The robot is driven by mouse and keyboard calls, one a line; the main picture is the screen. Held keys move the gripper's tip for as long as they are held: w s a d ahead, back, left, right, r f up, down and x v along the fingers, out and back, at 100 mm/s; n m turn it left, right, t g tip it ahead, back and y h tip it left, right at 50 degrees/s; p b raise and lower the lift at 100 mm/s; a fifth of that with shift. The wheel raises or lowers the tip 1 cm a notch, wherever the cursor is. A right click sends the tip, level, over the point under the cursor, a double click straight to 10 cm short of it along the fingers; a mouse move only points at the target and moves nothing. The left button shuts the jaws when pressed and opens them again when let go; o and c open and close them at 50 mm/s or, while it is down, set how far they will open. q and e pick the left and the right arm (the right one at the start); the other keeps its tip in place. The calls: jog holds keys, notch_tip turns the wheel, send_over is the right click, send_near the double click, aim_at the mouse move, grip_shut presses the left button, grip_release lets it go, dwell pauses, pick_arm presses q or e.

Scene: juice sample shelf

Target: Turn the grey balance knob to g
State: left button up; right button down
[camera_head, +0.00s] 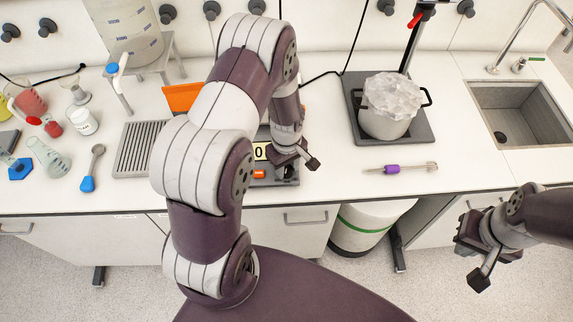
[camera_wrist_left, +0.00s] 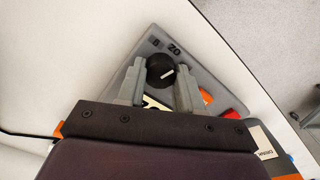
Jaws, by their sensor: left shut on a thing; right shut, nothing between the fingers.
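The balance (camera_head: 277,181) is a dark grey block near the table's front edge, with a display reading 0 and an orange button. Its knob (camera_wrist_left: 159,68) is round and dark with a white pointer line, seen from above in the left wrist view. The letters g and oz (camera_wrist_left: 174,50) are printed beyond it, upside down. The pointer lies toward the right of that picture, not clearly on either label. My left gripper (camera_head: 290,168) is over the balance, shut on the knob, one finger on each side. My right gripper (camera_head: 484,262) is shut and empty, off the table at the right.
A pot (camera_head: 386,122) with a crumpled cover stands on a hotplate behind right. A purple-handled tool (camera_head: 392,169) lies in front of it. A sink (camera_head: 515,112) is at right.

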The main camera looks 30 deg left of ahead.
aim_at(287, 168)
pick_arm(q)
jog(key=n, duration=0.6)
jog(key=shift+w+r, duration=0.1)
jog(key=n, duration=0.5)
jog(key=shift+n, duration=0.4)
dwell(0.3)
jog(key=o, duration=0.9)
jog(key=shift+o, duration=0.7)
notch_tip(287, 168, up, 13)
jog(key=b, duration=0.2)
